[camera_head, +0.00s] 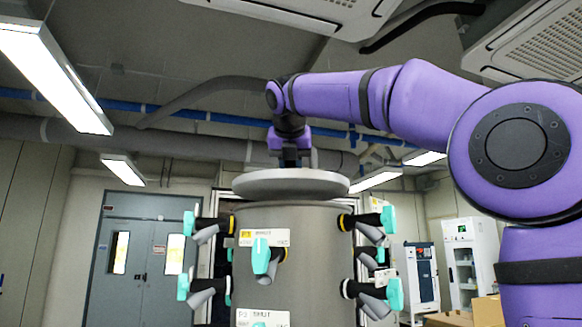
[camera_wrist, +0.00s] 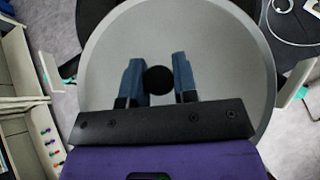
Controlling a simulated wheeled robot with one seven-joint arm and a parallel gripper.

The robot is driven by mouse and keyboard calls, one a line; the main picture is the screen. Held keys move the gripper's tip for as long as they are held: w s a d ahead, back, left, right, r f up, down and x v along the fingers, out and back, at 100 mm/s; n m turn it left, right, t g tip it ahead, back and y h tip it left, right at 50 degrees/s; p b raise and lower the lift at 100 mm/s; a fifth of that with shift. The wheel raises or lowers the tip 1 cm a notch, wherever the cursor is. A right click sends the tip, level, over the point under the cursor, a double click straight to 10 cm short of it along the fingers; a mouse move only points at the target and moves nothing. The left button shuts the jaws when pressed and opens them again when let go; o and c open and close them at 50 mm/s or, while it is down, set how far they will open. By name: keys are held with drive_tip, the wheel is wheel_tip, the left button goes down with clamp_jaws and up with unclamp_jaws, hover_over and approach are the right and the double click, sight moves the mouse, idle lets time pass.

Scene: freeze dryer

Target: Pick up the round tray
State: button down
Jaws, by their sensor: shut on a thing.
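The round tray (camera_head: 291,184) is a grey disc at the top of the grey cylindrical freeze dryer chamber (camera_head: 292,240). In the head view I cannot tell whether it rests on the chamber or is just above it. The tray also fills much of the wrist view (camera_wrist: 200,40), with a dark round knob (camera_wrist: 158,80) at its middle. My gripper (camera_wrist: 158,75) is over the tray with its blue fingers on either side of the knob, shut on it. In the head view my gripper (camera_head: 290,160) points down onto the tray's centre.
Several valves with teal handles (camera_head: 262,256) stick out around the chamber. Cardboard boxes (camera_head: 470,316) and white cabinets (camera_head: 463,262) stand at the right. Grey double doors (camera_head: 140,262) are at the back left. A shelf unit (camera_wrist: 20,100) is at the left in the wrist view.

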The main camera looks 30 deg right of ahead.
drive_tip(key=shift+s+a, duration=0.85)
drive_tip(key=shift+s, duration=0.55)
drive_tip(key=shift+s+a, duration=0.8)
drive_tip(key=shift+s, duration=0.55)
drive_tip(key=shift+s+a, duration=0.85)
drive_tip(key=shift+s, duration=0.55)
drive_tip(key=shift+s+a, duration=0.1)
